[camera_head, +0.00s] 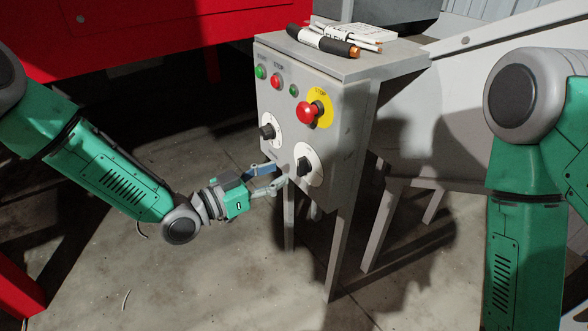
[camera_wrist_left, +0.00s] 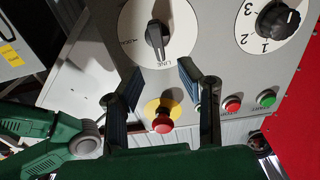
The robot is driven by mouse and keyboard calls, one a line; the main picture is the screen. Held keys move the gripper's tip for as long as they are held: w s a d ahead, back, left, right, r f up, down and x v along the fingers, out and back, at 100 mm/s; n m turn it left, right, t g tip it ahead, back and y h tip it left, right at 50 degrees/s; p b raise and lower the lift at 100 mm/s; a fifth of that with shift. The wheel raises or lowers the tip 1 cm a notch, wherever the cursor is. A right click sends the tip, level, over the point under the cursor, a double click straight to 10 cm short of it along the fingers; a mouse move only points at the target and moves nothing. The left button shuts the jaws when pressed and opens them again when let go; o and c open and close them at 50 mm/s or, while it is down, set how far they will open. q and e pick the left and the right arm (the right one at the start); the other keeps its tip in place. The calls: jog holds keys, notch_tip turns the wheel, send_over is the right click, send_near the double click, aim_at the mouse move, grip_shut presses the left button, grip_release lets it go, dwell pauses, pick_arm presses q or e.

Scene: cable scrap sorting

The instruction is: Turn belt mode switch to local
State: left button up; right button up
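The belt mode switch (camera_head: 305,167) is a black knob on a white round dial, low on the right of the grey control panel's front. In the left wrist view, turned upside down, its knob (camera_wrist_left: 156,40) points at the LINE label; a second label at the dial's left is hard to read. My left gripper (camera_head: 279,179) is open and empty, its fingers by the panel just left of and below the dial. In the left wrist view its fingertips (camera_wrist_left: 160,72) are spread on either side below the knob, apart from it. My right gripper is out of view; only my right arm shows.
A numbered dial (camera_head: 268,131) sits left of the switch. Above are a red stop button (camera_head: 308,112) on a yellow disc and small green and red buttons (camera_head: 275,82). A red structure (camera_head: 110,35) stands behind left.

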aim_at(298, 165)
pick_arm(q)
jog(key=x, duration=0.3)
jog(key=b+x, duration=0.1)
jog(key=x, duration=0.2)
jog(key=shift+s+d+f, duration=0.15)
jog(key=shift+s, duration=0.2)
jog(key=shift+w, duration=0.2)
jog(key=shift+w+a, duration=0.25)
jog(key=shift+a, duration=0.5)
jog(key=shift+d, duration=0.6)
jog(key=shift+c, duration=0.3)
jog(key=shift+d, duration=0.35)
grip_shut()
jog(key=shift+d, duration=0.15)
jog(key=shift+a, duration=0.4)
jog(key=shift+s+m, duration=0.1)
jog(key=shift+m, duration=0.2)
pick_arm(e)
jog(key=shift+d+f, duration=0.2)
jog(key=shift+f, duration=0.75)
